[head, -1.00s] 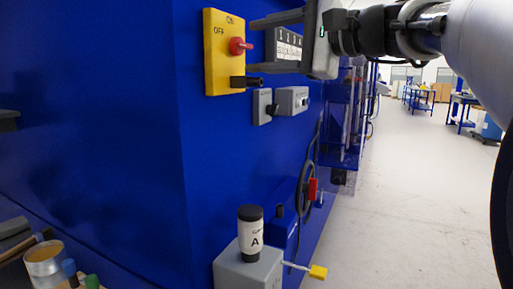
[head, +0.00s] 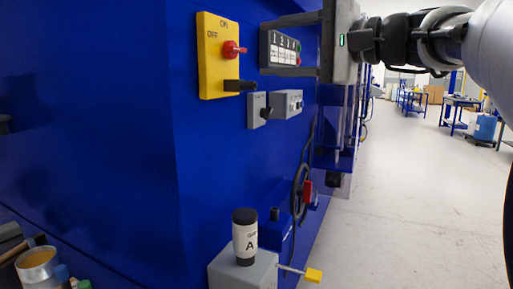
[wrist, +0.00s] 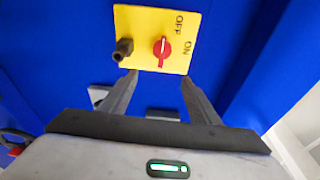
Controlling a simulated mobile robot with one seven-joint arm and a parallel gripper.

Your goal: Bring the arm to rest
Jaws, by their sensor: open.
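My gripper (head: 292,44) is at the upper middle of the head view, in front of the blue machine's right face. Its two fingers point left, wide apart, with nothing between them. In the wrist view my gripper (wrist: 158,82) shows both fingers spread below the yellow switch panel (wrist: 157,38). The panel (head: 218,55) carries a red rotary knob (head: 233,49) and a black knob (head: 239,86). The fingertips look apart from the panel, though the exact gap is hard to tell.
A numbered grey panel (head: 281,48) shows behind the fingers. Small grey switch boxes (head: 287,104) sit below.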

